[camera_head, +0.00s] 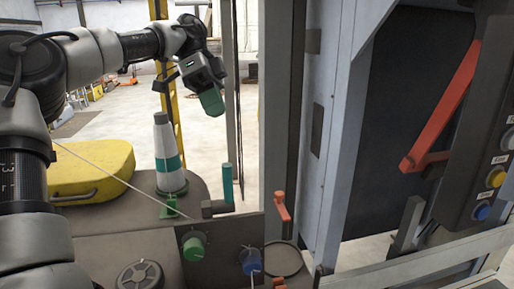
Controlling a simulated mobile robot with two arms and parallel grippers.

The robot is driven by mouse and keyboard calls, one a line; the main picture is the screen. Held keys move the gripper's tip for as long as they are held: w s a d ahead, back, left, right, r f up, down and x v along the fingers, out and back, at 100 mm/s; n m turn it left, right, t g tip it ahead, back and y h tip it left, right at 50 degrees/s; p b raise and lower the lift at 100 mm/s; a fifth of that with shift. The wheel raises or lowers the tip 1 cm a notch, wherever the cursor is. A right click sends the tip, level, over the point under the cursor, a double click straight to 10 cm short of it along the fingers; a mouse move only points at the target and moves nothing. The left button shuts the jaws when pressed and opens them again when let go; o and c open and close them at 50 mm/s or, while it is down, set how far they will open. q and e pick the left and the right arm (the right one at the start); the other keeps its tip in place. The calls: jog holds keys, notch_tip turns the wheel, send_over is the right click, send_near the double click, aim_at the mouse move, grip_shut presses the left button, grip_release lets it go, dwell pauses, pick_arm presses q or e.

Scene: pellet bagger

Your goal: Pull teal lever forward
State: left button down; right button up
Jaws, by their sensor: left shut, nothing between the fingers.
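The teal lever (227,184) stands upright at the back edge of the dark panel, by a grey block at its foot. My left gripper (212,103) is above and slightly left of the lever, apart from it, with its green fingers pointing down. The fingers are shut and hold nothing. My right gripper is not in view.
A white and teal cone (168,158) and a yellow case (92,172) stand left of the lever. An orange lever (281,206), a green knob (193,248) and a blue knob (251,262) are nearby. A grey machine frame (339,120) with a red handle (442,105) fills the right.

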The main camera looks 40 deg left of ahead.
aim_at(224, 162)
pick_arm(q)
jog(key=s+d+f+p, duration=0.1)
jog(key=s+d+f, duration=0.1)
jog(key=s+d+f+p, duration=0.1)
jog(key=s+d+f, duration=0.1)
jog(key=d+f, duration=0.1)
jog(key=s+d+f, duration=0.2)
jog(key=d, duration=0.1)
jog(key=shift+d+f+p, duration=0.2)
jog(key=shift+f+p, duration=0.05)
jog(key=shift+p, duration=0.15)
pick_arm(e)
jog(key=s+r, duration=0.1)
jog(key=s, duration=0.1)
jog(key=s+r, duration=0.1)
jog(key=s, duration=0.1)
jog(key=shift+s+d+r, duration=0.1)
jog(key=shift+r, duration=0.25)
pick_arm(q)
jog(key=shift+w, duration=0.15)
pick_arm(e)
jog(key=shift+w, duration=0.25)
pick_arm(q)
jog(key=shift+a, duration=0.1)
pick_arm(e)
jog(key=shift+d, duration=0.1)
